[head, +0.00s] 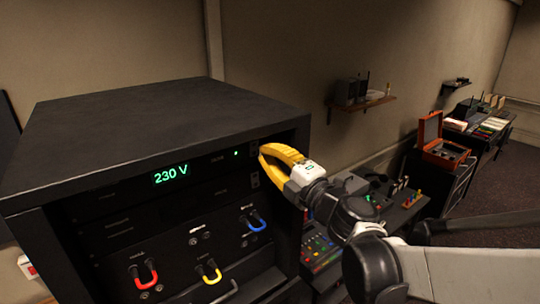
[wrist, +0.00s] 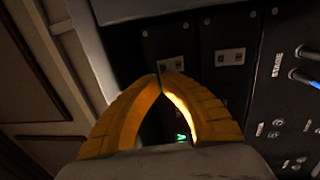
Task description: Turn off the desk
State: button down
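The black power rack (head: 150,125) fills the left of the head view, its green display (head: 171,175) reading 230 V. A small green light is lit at its upper right. A small switch plate (head: 254,180) sits near the front panel's right edge. My gripper (head: 262,152) is at the rack's upper right front corner, its yellow fingertips together and nothing seen between them. In the wrist view the tips (wrist: 162,73) are just below a small switch plate (wrist: 172,64); I cannot tell whether they touch. The mixing desk (head: 320,248) has lit coloured buttons and is partly hidden by my arm.
Red (head: 151,272), yellow (head: 209,273) and blue (head: 254,221) patch leads loop out of the rack front. A wall shelf (head: 362,103) holds dark boxes. An open orange case (head: 437,145) stands on a bench at the right.

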aim_at(253, 143)
jog(key=x, duration=0.4)
jog(key=shift+p, duration=0.4)
jog(key=shift+a, duration=0.1)
jog(key=shift+w+a+b, duration=0.2)
jog(key=shift+w+b, duration=0.1)
jog(key=shift+b, duration=0.15)
jog(key=shift+r, duration=0.1)
jog(key=shift+s, duration=0.1)
